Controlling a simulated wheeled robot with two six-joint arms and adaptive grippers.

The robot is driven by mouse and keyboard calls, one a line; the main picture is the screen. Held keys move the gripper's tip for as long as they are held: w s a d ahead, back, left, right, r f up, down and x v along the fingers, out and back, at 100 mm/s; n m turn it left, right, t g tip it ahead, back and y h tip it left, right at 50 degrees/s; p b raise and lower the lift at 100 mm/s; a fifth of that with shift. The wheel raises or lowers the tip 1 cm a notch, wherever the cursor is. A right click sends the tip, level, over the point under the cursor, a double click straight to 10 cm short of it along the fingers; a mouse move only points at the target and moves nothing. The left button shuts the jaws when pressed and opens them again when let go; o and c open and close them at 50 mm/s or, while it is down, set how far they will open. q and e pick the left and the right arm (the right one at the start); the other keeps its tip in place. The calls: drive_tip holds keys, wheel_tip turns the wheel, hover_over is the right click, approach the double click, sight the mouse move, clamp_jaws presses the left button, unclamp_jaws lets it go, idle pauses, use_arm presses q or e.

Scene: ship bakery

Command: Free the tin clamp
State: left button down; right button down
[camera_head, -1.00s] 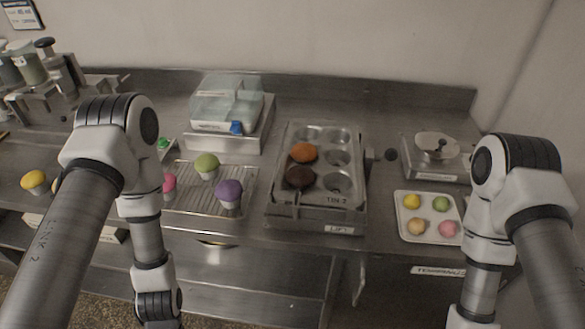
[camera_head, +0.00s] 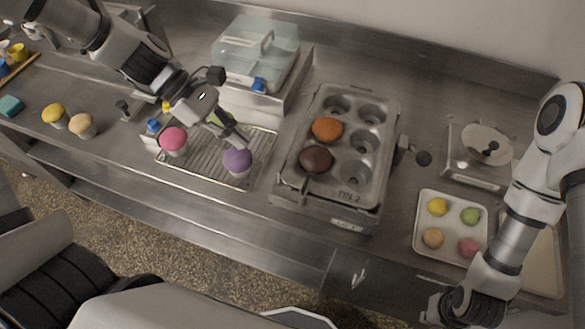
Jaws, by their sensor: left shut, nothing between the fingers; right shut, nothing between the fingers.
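The metal muffin tin (camera_head: 345,190), marked TIN 2, sits in a frame on the counter, with an orange muffin (camera_head: 327,129) and a dark brown muffin (camera_head: 316,158) in its left cups. The other cups look empty. A dark round knob (camera_head: 423,158) sticks out at the tin's right side. I cannot tell which part is the clamp or whether it is closed. My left gripper (camera_head: 240,138) is shut and empty over the wire rack (camera_head: 196,168), left of the tin, close to a purple cupcake (camera_head: 238,162). My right gripper is out of view; only its arm shows at right.
A pink cupcake (camera_head: 173,140) stands on the rack. A clear-lidded box (camera_head: 255,52) stands behind. A white tray (camera_head: 452,250) with small coloured balls and a scale-like device (camera_head: 484,150) lie right of the tin. Yellow (camera_head: 54,114) and tan cupcakes (camera_head: 82,125) stand left.

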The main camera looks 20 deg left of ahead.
use_arm(q)
drive_tip(key=b, duration=0.3)
approach(293, 182)
drive_tip(key=x, duration=0.4)
drive_tip(key=shift+a+f, duration=0.2)
drive_tip(key=shift+f, duration=0.2)
drive_tip(key=d, duration=0.3)
drive_tip(key=shift+d, duration=0.3)
drive_tip(key=shift+s+d, duration=0.2)
drive_tip(key=shift+d, duration=0.25)
drive_tip(key=shift+w, duration=0.1)
drive_tip(key=shift+a, duration=0.1)
drive_tip(key=shift+p, duration=0.3)
